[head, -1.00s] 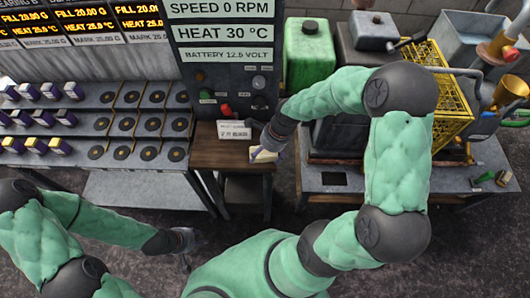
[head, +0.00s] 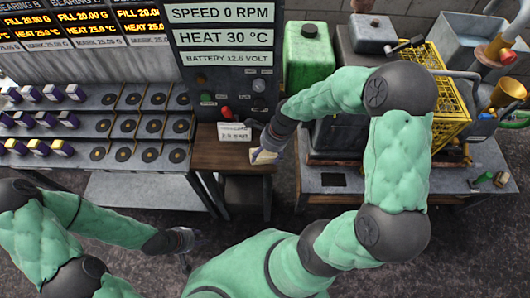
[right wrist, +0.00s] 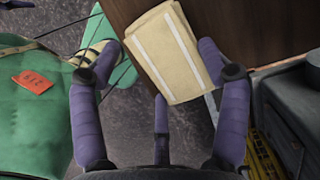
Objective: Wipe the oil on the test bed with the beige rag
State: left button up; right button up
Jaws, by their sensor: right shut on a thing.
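The beige rag (right wrist: 168,55), folded and with pale stripes, is at the fingers of my right gripper (right wrist: 165,75) in the right wrist view. In the head view the right gripper (head: 268,150) is shut on the rag (head: 262,157) at the front right of a brown wooden stand. The grey test bed (head: 400,185) stands to the right. A dark, roughly square patch (head: 333,179) lies on its front left; I cannot tell for certain that it is oil. My left gripper (head: 185,243) hangs low over the floor, away from the rag, its fingers too small to read.
A white card (head: 234,133) stands on the brown stand (head: 215,158). A rack with several round parts and small boxes (head: 38,147) is at left. A green canister (head: 309,55), yellow crate (head: 452,90) and small green items (head: 482,179) are at right, around the machine.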

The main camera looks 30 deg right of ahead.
aim_at(265, 156)
jog(key=shift+r, duration=0.1)
dwell(0.3)
notch_tip(265, 156, up, 6)
jog(key=p, duration=0.5)
jog(key=shift+p, duration=0.3)
